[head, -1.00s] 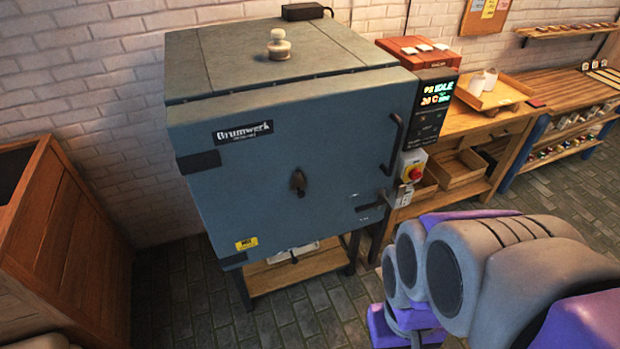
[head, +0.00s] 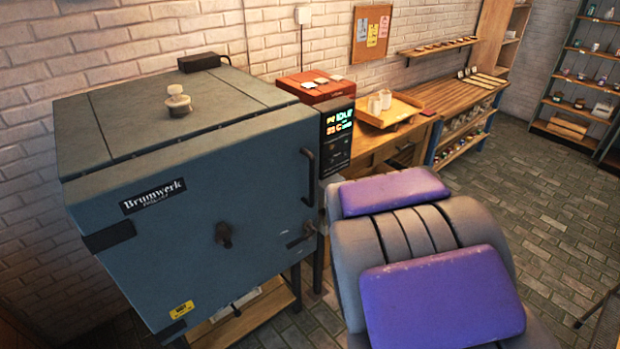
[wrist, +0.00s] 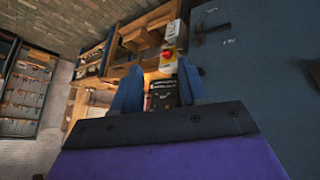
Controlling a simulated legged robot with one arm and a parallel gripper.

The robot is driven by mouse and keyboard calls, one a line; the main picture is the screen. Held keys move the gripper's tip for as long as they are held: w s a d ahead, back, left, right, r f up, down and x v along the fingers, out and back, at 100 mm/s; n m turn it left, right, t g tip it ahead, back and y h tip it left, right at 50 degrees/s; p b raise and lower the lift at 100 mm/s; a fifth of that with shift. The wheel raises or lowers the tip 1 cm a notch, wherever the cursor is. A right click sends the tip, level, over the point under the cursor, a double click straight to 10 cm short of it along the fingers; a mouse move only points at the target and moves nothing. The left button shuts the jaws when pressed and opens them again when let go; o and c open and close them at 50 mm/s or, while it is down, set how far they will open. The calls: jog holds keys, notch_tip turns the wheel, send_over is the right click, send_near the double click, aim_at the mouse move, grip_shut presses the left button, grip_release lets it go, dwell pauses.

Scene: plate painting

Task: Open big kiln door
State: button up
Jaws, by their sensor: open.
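The big blue-grey kiln (head: 160,110) stands at the left of the head view, with its front door (head: 190,240) closed. A dark vertical bar handle (head: 308,178) sits near the door's right edge. A small latch (head: 302,236) is below it. My gripper (wrist: 159,72) is open and empty in the wrist view, its two blue fingers apart. A blue-grey face, seemingly the kiln door (wrist: 255,100), fills the right of that view, with a dark lever-like fitting (wrist: 212,32) beyond the fingers. In the head view my arm hides the gripper.
The control panel (head: 338,135) is at the kiln's right edge. A red rotary switch (wrist: 168,55) shows beyond my fingers. A wooden worktable (head: 375,148) with a tray (head: 390,110) stands right of the kiln. Tiled floor (head: 540,190) is open at the right.

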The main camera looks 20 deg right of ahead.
jog(key=w+d+f+t, duration=0.1)
jog(key=w+d+t, duration=0.25)
jog(key=w, duration=0.35)
jog(key=n+t+y+p, duration=0.1)
jog(key=n+t+y, duration=0.2)
jog(key=t+y, duration=0.4)
send_near(314, 180)
jog(key=shift+t+h, duration=0.35)
jog(key=shift+h, duration=0.05)
jog(key=w, duration=0.3)
jog(key=w+a+b, duration=0.1)
jog(key=w, duration=0.3)
jog(key=w+a+b, duration=0.1)
jog(key=w, duration=0.3)
jog(key=shift+f, duration=0.35)
grip_shut()
